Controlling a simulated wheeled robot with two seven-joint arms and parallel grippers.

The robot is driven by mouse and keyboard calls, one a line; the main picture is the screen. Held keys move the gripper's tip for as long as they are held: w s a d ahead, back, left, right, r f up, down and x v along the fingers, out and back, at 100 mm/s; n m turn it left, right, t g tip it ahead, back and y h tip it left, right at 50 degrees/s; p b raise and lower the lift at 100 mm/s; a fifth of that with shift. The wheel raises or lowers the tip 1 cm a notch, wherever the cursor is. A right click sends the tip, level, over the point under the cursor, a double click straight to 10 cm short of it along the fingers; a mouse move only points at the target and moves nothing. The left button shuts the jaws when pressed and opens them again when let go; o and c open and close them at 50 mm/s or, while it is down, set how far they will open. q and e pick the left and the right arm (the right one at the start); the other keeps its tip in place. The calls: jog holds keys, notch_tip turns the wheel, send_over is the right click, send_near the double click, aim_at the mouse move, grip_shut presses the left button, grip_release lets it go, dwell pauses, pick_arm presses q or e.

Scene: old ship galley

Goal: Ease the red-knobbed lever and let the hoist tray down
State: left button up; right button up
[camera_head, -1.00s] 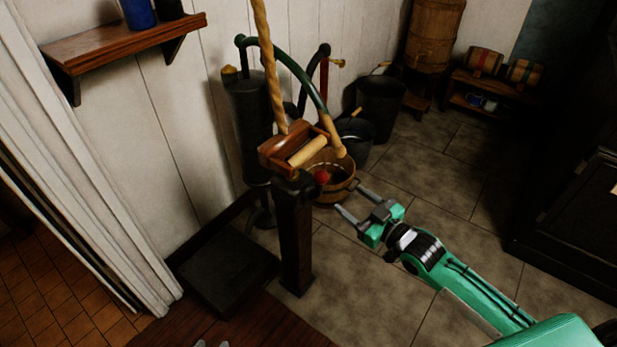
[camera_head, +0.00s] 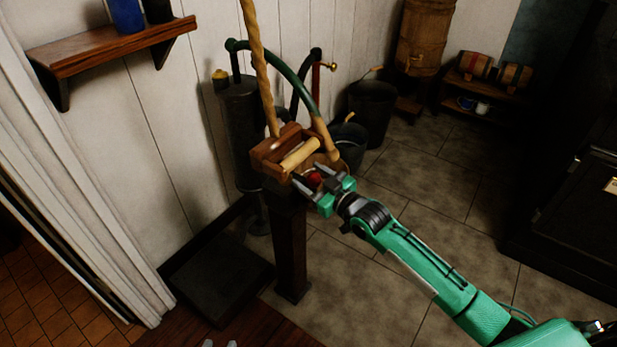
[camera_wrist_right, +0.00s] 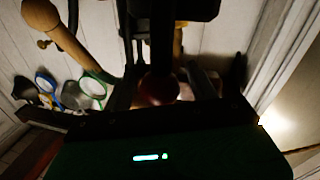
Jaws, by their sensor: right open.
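The red knob of the lever (camera_head: 315,178) is at the front of a wooden winch box (camera_head: 267,155) with a pale roller, on top of a dark post (camera_head: 291,250). My right gripper (camera_head: 313,181) is open, with its fingers on either side of the knob. In the right wrist view the knob (camera_wrist_right: 158,89) sits between the dark fingers; contact cannot be told. The lever's shaft is mostly hidden. A twisted rope (camera_head: 258,70) rises from the box. I cannot make out the hoist tray for certain. My left gripper (camera_head: 220,344) shows only two separated grey fingertips at the bottom edge.
A green curved pump handle with a wooden grip (camera_head: 325,138) hangs close beside the box. Dark buckets (camera_head: 372,110) stand behind. A dark low slab (camera_head: 220,275) lies left of the post. The tiled floor (camera_head: 420,210) on the right is clear.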

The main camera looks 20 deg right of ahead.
jog(key=shift+w+a, duration=0.25)
jog(key=shift+w, duration=0.3)
grip_shut()
